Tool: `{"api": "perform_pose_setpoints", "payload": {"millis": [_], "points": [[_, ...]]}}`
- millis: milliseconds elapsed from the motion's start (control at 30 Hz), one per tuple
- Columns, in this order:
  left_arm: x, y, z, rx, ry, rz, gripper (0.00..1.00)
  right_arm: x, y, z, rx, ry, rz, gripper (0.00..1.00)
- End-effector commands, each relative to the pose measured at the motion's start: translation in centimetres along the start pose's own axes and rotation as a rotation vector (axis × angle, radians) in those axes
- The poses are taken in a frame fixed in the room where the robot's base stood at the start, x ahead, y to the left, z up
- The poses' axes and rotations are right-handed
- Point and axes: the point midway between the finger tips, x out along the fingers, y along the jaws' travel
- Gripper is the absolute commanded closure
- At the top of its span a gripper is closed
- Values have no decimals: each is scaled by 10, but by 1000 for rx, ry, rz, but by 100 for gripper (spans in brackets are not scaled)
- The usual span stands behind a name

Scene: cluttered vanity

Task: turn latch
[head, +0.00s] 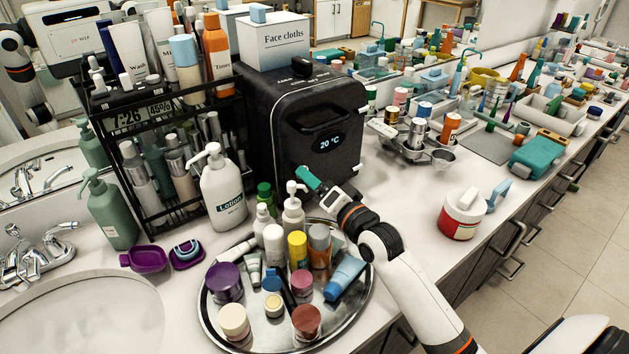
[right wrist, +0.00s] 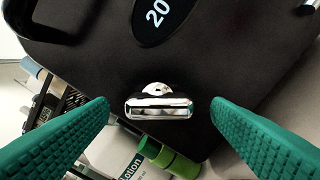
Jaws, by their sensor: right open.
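The black mini fridge (head: 330,105) stands on the counter, its door shut, with a handle and a "20 °C" display. Its chrome latch (right wrist: 158,108) shows in the right wrist view low on the black door, with its bar lying level in that picture. In the head view I cannot make the latch out near my gripper. My right gripper (head: 312,181) is in front of the lower door. In the right wrist view its green fingers (right wrist: 160,104) are spread, one on each side of the latch, with clear gaps. My left gripper is not in view.
A round metal tray (head: 362,310) crowded with jars, tubes and bottles is below my right gripper. A white lotion bottle (head: 222,190) and a black rack (head: 150,205) stand left of the fridge. A red-and-white jar (head: 461,215) stands right, with bare counter around it.

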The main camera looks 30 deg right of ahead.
Motion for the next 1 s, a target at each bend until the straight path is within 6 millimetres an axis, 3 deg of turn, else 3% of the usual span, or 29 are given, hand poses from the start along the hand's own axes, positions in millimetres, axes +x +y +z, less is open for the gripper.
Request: {"api": "perform_pose_setpoints", "payload": {"millis": [367, 667, 1000], "points": [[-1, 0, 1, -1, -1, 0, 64, 8, 0, 0, 0, 0, 0, 27], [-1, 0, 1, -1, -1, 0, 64, 8, 0, 0, 0, 0, 0, 72], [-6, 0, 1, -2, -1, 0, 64, 8, 1, 1, -55, 2, -1, 72]]}}
